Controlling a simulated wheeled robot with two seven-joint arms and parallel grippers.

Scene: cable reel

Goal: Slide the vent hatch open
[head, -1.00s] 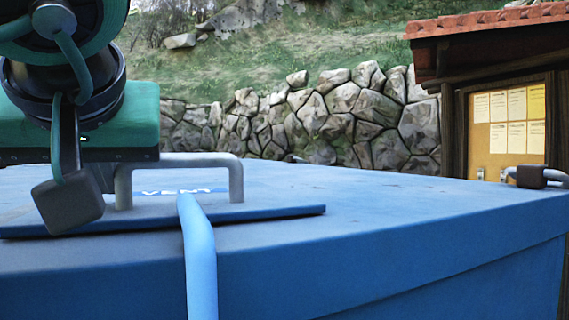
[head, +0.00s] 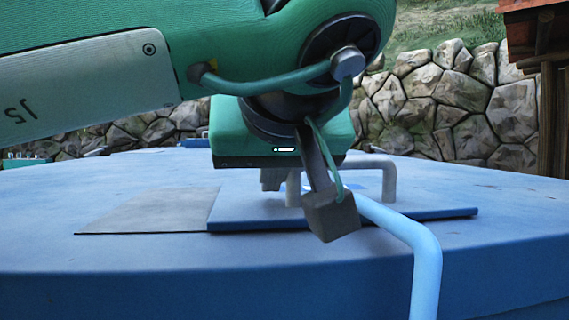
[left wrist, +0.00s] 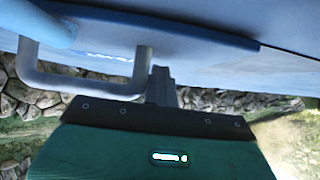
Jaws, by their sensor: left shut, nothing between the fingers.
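The vent hatch (head: 430,213) is a flat blue plate lying on the broad blue top, with a grey bar handle (head: 389,183) standing on it. The handle also shows in the left wrist view (left wrist: 80,85), with partly hidden white lettering behind it. My left gripper (head: 270,181) points down, shut and empty, just left of the handle's left leg. In the left wrist view the fingers (left wrist: 161,86) stand close beside that leg; whether they touch it I cannot tell. A flat grey patch (head: 150,210) shows left of the hatch. My right gripper is out of view.
A light-blue bent pipe (head: 425,265) rises in front of the hatch. The blue top (head: 510,197) is clear to the right. A stone wall (head: 460,95) and a wooden structure (head: 550,110) stand behind.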

